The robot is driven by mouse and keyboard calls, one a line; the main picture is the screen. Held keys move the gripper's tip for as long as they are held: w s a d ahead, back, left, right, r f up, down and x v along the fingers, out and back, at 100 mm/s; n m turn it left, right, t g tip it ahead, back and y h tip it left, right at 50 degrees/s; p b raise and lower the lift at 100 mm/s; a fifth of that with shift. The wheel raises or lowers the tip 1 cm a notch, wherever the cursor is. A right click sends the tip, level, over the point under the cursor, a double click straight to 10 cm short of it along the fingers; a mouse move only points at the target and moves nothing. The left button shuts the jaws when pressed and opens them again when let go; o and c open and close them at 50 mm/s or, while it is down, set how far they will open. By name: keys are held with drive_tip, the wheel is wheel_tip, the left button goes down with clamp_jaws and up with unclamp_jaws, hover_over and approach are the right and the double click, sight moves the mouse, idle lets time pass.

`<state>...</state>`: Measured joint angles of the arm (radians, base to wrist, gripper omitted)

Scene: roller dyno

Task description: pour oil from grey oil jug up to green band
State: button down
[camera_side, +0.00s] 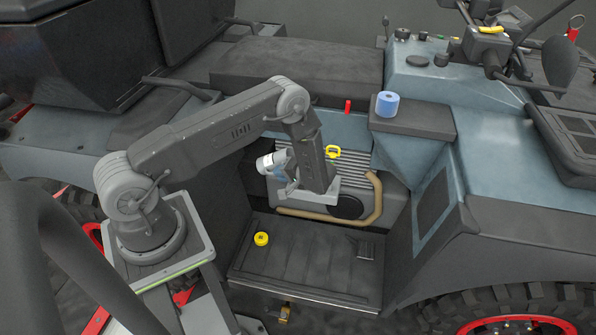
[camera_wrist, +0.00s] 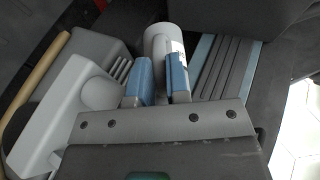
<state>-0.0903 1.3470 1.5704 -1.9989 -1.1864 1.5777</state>
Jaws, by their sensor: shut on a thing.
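The grey oil jug (camera_side: 266,164) is in my gripper (camera_side: 281,168), in front of the engine bay in the side view. It appears tilted there, with its pale end toward the left. In the wrist view, the jug (camera_wrist: 158,42) lies between the two blue fingers of my gripper (camera_wrist: 159,76), which are shut on it. The jug's mouth is not clear in either view. No oil stream shows. I cannot make out a green band in either view.
A yellow ring handle (camera_side: 333,152) stands by the ribbed engine block, with a tan hose (camera_side: 330,219) below. A yellow cap (camera_side: 261,239) sits on the dark step (camera_side: 310,262). A blue roll (camera_side: 387,104) stands on a ledge at right, near a red lever (camera_side: 348,106).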

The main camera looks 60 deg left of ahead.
drive_tip(key=shift+f+t+h, duration=0.1)
drive_tip(key=shift+t+h, duration=0.2)
idle(0.4)
drive_tip(key=shift+s+a+r+n+t+h, duration=0.1)
drive_tip(key=shift+s+a+n+t+h, duration=0.25)
drive_tip(key=shift+s+a+t+h, duration=0.55)
drive_tip(key=shift+s+a+r+n+t+h, duration=0.15)
drive_tip(key=shift+s+a+n+t+h, duration=0.25)
drive_tip(key=shift+t+h, duration=0.9)
drive_tip(key=shift+s+a+r+n+t+h, duration=0.1)
drive_tip(key=shift+s+a+n+t+h, duration=0.4)
drive_tip(key=shift+t+h, duration=0.55)
drive_tip(key=shift+s+a, duration=0.1)
drive_tip(key=shift+s, duration=0.05)
drive_tip(key=shift+s+a+t+h, duration=0.1)
drive_tip(key=shift+a+t+h, duration=0.05)
drive_tip(key=shift+t+h, duration=0.2)
drive_tip(key=shift+s+a+f, duration=0.1)
drive_tip(key=shift+s+a, duration=0.05)
drive_tip(key=shift+s, duration=0.05)
idle(1.0)
